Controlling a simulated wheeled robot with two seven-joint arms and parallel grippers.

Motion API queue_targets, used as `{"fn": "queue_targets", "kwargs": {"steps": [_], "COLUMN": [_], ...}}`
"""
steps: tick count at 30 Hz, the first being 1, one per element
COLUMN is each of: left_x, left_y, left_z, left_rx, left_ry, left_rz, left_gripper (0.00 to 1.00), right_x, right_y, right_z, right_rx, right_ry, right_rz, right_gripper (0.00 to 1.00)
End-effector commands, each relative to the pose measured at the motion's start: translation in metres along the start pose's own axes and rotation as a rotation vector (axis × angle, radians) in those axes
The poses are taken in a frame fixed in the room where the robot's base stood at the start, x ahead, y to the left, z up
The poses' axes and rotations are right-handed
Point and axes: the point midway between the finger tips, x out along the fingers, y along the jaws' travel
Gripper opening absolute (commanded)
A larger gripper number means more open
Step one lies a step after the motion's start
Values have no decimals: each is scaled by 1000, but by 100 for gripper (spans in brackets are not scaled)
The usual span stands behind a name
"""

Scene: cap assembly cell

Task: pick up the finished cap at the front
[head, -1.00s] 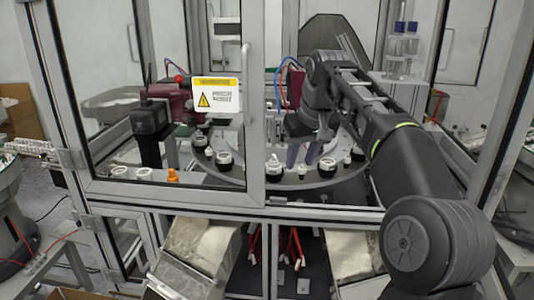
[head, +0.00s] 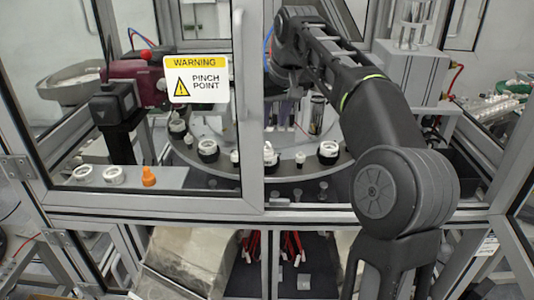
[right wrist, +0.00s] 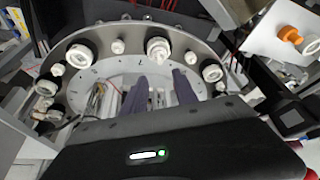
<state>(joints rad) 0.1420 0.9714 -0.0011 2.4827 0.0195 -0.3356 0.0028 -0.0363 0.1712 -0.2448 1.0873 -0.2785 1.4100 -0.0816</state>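The cap at the front (head: 269,157) is a white piece with a taller top in a dark holder, at the front rim of the round dial plate (head: 215,168). It also shows in the right wrist view (right wrist: 158,50), beyond my fingers. My right gripper (head: 283,113) is over the middle of the dial, behind the front cap and apart from it. In the right wrist view its two grey-purple fingers (right wrist: 160,92) stand apart with nothing between them. My left gripper is not in view.
Other cap parts in dark holders, such as this one (head: 328,152), sit around the rim with small white pegs between. A grey shelf (head: 174,179) at front left holds two white rings and an orange piece (head: 149,177). A framed door with a warning sign (head: 196,79) stands at left.

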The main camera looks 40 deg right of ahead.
Motion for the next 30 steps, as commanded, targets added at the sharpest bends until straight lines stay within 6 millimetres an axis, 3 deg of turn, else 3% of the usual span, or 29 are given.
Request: {"fn": "queue_targets", "kwargs": {"steps": [6,18,30], "left_x": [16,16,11], "left_y": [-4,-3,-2], "left_z": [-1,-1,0], "left_rx": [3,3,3], "left_ry": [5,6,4], "left_rz": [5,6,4], "left_gripper": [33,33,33], "right_x": [23,26,72], "right_y": [1,0,-2], "right_z": [2,2,7], "right_rx": [2,2,2], "right_ry": [-3,-3,-4], "right_rz": [0,0,0], "right_gripper": [35,35,35]}}
